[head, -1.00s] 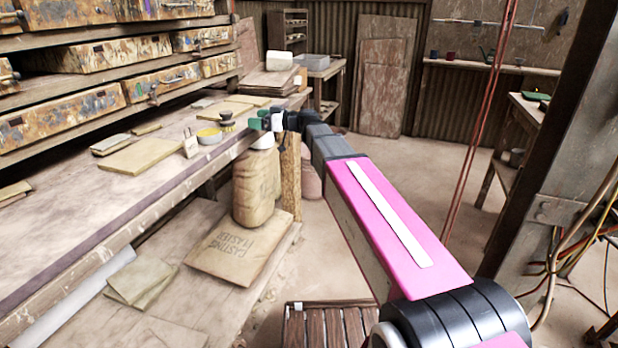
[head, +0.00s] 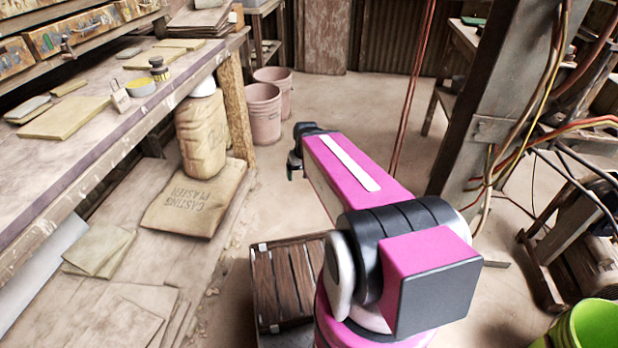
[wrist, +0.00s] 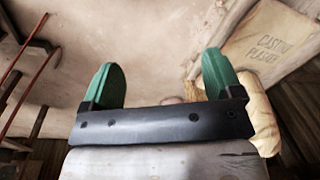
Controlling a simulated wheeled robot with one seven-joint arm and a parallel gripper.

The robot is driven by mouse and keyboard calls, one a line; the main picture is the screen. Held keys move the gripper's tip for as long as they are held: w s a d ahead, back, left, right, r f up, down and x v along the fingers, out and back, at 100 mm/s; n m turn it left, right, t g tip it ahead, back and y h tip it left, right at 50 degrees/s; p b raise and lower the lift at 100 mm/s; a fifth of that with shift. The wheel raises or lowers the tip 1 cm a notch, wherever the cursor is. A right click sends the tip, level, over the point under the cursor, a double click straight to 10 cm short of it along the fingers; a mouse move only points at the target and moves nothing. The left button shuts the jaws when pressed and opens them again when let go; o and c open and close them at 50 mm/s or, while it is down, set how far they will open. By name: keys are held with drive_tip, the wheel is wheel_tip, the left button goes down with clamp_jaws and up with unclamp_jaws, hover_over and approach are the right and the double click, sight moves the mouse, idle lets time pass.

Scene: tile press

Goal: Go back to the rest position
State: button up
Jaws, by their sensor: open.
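My gripper (wrist: 162,85) shows in the wrist view with its two green fingers wide apart and nothing between them.
A casting plaster sack (head: 195,200) lies on the bench's lower shelf. Pink buckets (head: 263,112) stand beyond the bench. A slatted crate (head: 285,285) is beside my arm. A steel post with cables (head: 500,120) and a green bucket (head: 590,325) are at right. Open floor lies between.

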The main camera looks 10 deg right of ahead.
drive_tip(key=shift+s+d+f+m+h, duration=0.3)
drive_tip(key=shift+s+d, duration=0.15)
drive_tip(key=shift+d, duration=0.15)
drive_tip(key=shift+s+d+f+m+h, duration=0.2)
drive_tip(key=shift+s+d+h, duration=0.1)
drive_tip(key=shift+s+d, duration=0.25)
drive_tip(key=shift+w, duration=0.1)
idle(0.3)
